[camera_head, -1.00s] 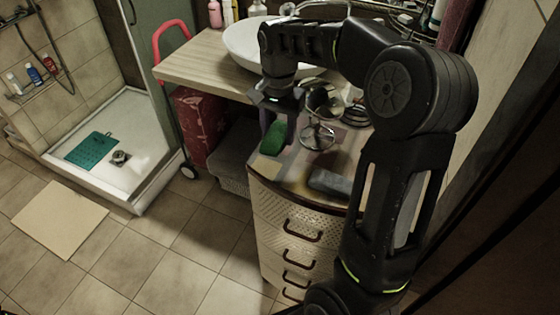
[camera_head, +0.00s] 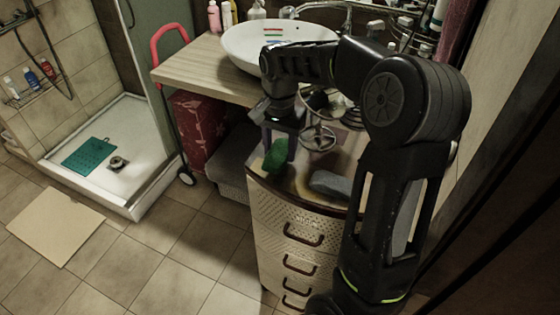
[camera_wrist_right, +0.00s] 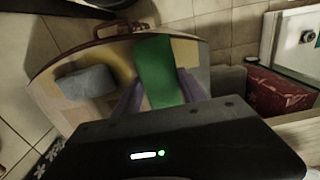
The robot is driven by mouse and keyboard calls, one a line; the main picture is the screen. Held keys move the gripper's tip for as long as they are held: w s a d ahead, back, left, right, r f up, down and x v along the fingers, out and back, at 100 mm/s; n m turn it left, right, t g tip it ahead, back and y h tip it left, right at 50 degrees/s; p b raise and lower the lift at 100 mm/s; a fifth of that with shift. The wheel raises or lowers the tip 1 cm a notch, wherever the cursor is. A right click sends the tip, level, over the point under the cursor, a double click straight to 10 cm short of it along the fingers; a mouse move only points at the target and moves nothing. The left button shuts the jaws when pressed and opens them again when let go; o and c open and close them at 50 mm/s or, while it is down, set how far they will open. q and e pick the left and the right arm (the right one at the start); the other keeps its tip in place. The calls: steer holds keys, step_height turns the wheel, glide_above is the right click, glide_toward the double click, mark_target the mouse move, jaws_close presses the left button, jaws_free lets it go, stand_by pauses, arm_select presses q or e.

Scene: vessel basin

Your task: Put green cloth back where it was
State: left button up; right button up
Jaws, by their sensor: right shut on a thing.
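The green cloth (camera_head: 276,154) hangs in my right gripper (camera_head: 279,148), over the left front part of the drawer cabinet's top (camera_head: 300,183). The right gripper is shut on it. In the right wrist view the green cloth (camera_wrist_right: 158,72) shows as a long strip between the two purple-grey fingers, above the cabinet top (camera_wrist_right: 118,58). I cannot tell whether its lower end touches the surface. My left gripper is not in view.
A grey folded cloth (camera_head: 329,183) lies on the cabinet top, right of the gripper. A round mirror on a metal stand (camera_head: 318,138) stands close behind the gripper. A white basin (camera_head: 262,50) sits on the wooden counter (camera_head: 203,70). Open floor lies left of the cabinet.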

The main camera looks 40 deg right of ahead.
mark_target(280, 159)
steer(key=shift+f+b, duration=1.4)
steer(key=shift+f, duration=0.45)
steer(key=shift+f, duration=0.25)
steer(key=o, duration=1.2)
steer(key=shift+r, duration=0.1)
step_height(280, 159, up, 10)
steer(key=p, duration=0.7)
steer(key=shift+r, duration=1.15)
